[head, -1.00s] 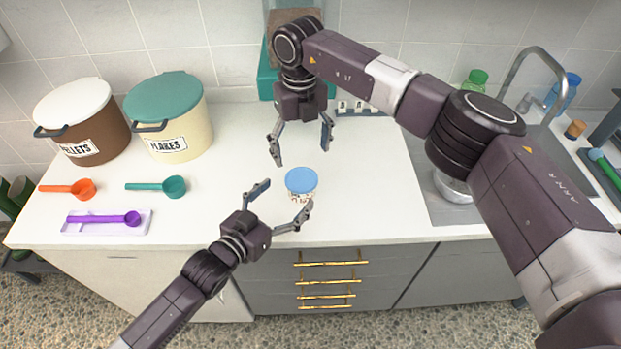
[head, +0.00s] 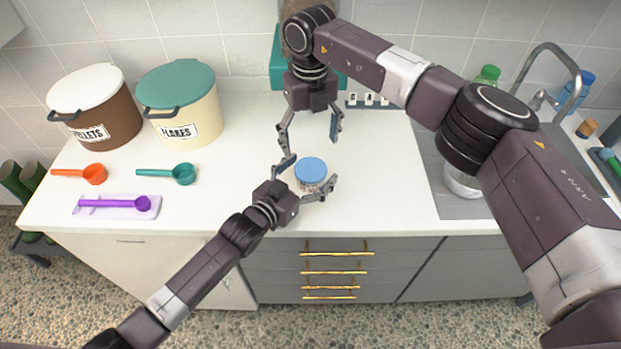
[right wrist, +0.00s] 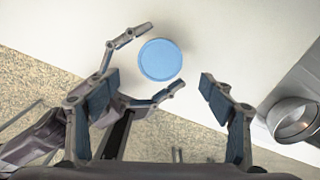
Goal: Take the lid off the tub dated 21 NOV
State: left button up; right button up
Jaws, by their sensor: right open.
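A small tub (head: 309,187) with a round blue lid (head: 311,169) stands upright near the counter's front edge. Dark marks show on its pale side, but I cannot read a date. The lid is on the tub and also shows from above in the right wrist view (right wrist: 160,60). My left gripper (head: 309,177) is open, its fingers on either side of the tub, and I see no clear grip on it. My right gripper (head: 309,138) is open and empty, pointing down above and behind the tub. Its spread fingers show in the right wrist view (right wrist: 158,92).
Pellets bin (head: 108,112) and flakes bin (head: 200,110) stand at the back left. Orange (head: 94,174), teal (head: 184,174) and purple (head: 141,203) scoops lie in front of them. A sink (head: 440,190) with a tap is at right. The counter around the tub is clear.

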aim_at(311, 169)
pick_arm(q)
jog(key=c, duration=1.8)
jog(key=shift+o, duration=0.2)
pick_arm(e)
jog(key=shift+o, duration=0.8)
jog(key=shift+s+f+n, duration=0.2)
jog(key=shift+f+n, duration=0.1)
jog(key=shift+s+d+f+n+y, duration=0.2)
jog(key=shift+s+f+n+y, duration=0.25)
jog(key=shift+n+y, duration=0.35)
jog(key=shift+s+d+r+n+t+y, duration=0.2)
jog(key=shift+s+d+n+t+y, duration=0.25)
jog(key=shift+d+n+y, duration=0.2)
jog(key=s+d+r+n+t+y, duration=0.2)
jog(key=d+r+n+t, duration=0.1)
jog(key=d+r, duration=0.1)
jog(key=shift+g, duration=0.25)
jog(key=x, duration=1.2)
jog(key=shift+d+f, duration=0.15)
jog(key=shift+f, duration=0.05)
